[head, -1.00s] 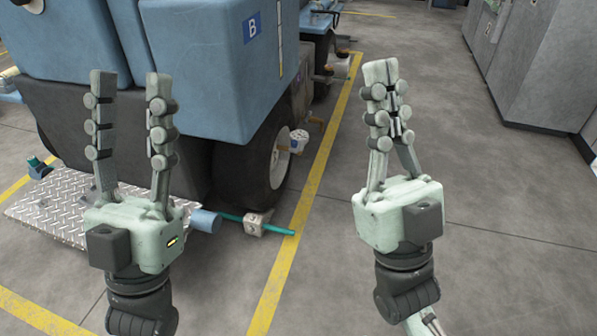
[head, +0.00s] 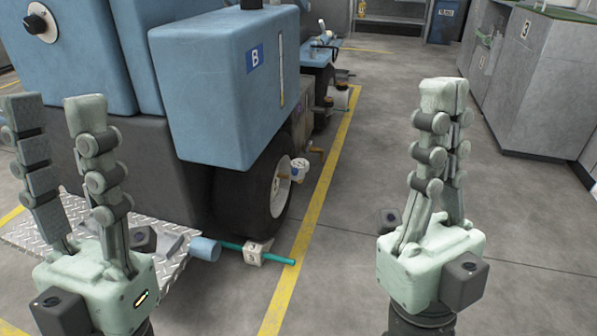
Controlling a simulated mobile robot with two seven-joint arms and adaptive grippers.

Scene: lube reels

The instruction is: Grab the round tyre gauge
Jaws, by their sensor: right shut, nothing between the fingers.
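I cannot make out a round tyre gauge for certain. A small white round item with blue marks (head: 299,169) sits by the wheel of the blue vehicle, too small to identify. My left gripper (head: 53,104) is at the left, in front of the vehicle and above the metal plate. Its fingers stand upright and apart, with nothing between them. My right gripper (head: 444,92) is at the right, over open floor. Its fingers point up and are together, holding nothing. Both grippers are well apart from the white item.
The blue vehicle (head: 215,90) marked B fills the left, with a black tyre (head: 245,205). A diamond-plate step (head: 180,240) and a block with a teal rod (head: 257,251) lie low beside it. A yellow floor line (head: 318,205) runs along it. Grey cabinets (head: 535,90) stand right; the floor between is clear.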

